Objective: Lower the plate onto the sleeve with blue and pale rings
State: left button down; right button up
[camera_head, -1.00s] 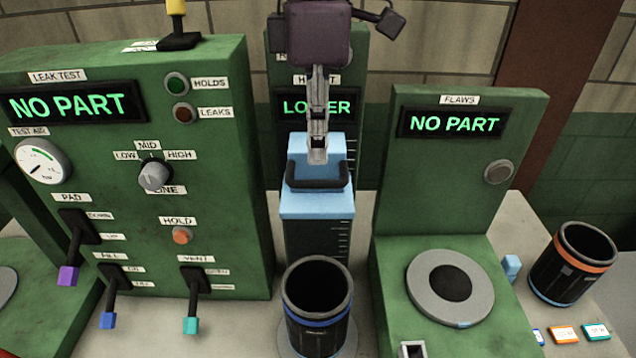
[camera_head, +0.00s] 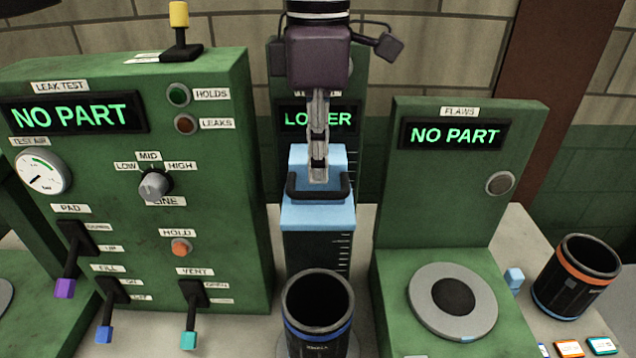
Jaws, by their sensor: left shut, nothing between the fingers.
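A dark sleeve (camera_head: 318,303) with a blue ring stands upright on a round base in front of the height station. Its lower part is cut off by the frame, and I cannot make out a pale ring. The light blue plate block (camera_head: 318,216), with a dark handle (camera_head: 318,194), is on the station behind and above the sleeve, its front edge apart from the rim. My left gripper (camera_head: 318,177) points down with its fingers shut and empty. Its tips are just above or behind the handle bar; I cannot tell whether they touch. My right gripper is not in view.
The green leak tester (camera_head: 130,215) with levers and a knob stands close on the left. The flaws station (camera_head: 455,200) with its round turntable (camera_head: 420,312) is on the right. An orange-ringed sleeve (camera_head: 575,277) stands far right near small coloured tags. The height display (camera_head: 318,117) is partly hidden.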

aim_at(318, 191)
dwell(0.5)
pick_arm(q)
jog(key=shift+f+b, duration=1.5)
jog(key=shift+f, duration=0.55)
notch_tip(318, 191, down, 11)
jog(key=b, duration=0.7)
jog(key=shift+b, duration=0.35)
jog(key=shift+r, duration=0.15)
jog(key=shift+r+p, duration=3.35)
jog(key=shift+r, duration=0.55)
